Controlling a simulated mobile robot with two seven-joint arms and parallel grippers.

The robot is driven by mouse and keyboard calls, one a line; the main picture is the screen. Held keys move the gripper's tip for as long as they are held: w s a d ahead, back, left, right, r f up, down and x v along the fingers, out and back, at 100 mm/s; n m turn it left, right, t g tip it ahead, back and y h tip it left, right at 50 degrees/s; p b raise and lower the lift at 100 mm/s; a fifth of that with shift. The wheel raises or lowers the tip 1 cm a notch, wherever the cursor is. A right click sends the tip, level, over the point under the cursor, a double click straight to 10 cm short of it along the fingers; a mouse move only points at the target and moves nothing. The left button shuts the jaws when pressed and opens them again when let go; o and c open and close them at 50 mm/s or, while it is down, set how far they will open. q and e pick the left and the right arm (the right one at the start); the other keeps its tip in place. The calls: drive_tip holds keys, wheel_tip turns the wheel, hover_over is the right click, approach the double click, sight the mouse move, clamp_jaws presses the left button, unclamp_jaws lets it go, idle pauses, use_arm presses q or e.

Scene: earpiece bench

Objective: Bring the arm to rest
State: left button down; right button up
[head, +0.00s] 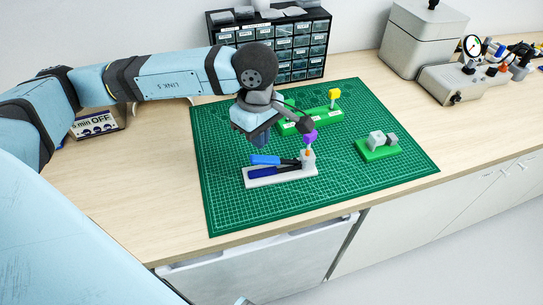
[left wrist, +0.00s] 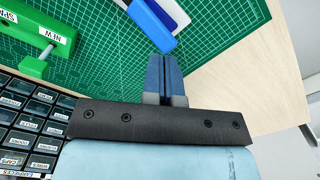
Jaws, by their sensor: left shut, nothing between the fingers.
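My left arm reaches in from the left over the green cutting mat (head: 225,205). My left gripper (head: 262,140) points down above the mat, behind the pale holder with blue pieces. In the left wrist view its two blue fingers (left wrist: 165,62) are pressed together with nothing between them. The blue piece (left wrist: 148,22) of the pale holder shows just beyond the fingertips there. Whether the fingers touch anything is hard to tell, but they look apart from it. My right gripper is in neither view.
A long green block (head: 300,124) and a small green block (head: 375,154) stand on the mat. A drawer cabinet (head: 300,50) is behind; bare wood lies left of the mat.

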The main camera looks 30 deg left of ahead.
use_arm(q)
drive_tip(key=shift+r+p, duration=0.3)
drive_tip(key=shift+r, duration=0.8)
